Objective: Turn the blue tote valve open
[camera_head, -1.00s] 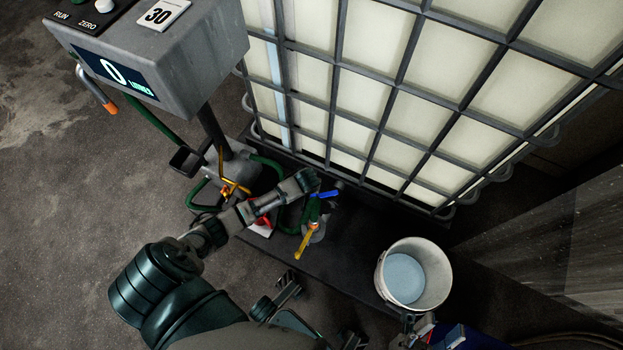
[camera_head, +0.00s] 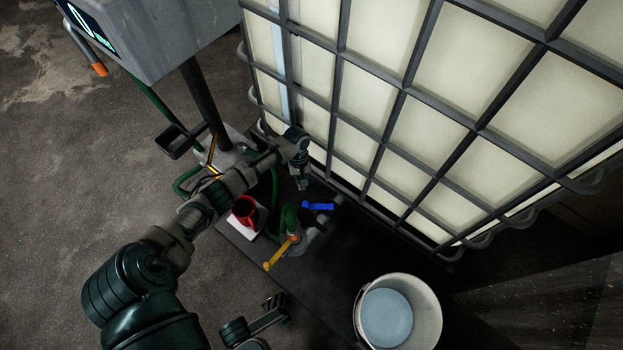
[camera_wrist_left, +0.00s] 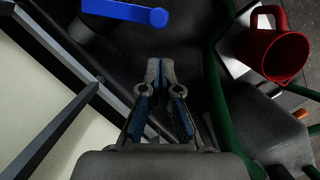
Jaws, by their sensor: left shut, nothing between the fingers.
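The blue valve handle (camera_head: 318,206) lies low beside the caged tote (camera_head: 345,85), close to the tote's lower edge. It points roughly sideways in the head view. My left gripper (camera_head: 303,184) reaches down just above and left of the handle in that view. In the left wrist view, the fingertips (camera_wrist_left: 160,66) are together with nothing between them. The blue handle (camera_wrist_left: 125,11) lies beyond them at the top, with a visible gap. The valve body under the handle is dark and hard to make out.
A yellow lever (camera_head: 281,254) sits on a green hose fitting near the blue handle. A red mug (camera_head: 243,210) stands on a pale plate left of it. A white bucket (camera_head: 428,307) stands at the lower right. A grey console (camera_head: 160,40) is at upper left.

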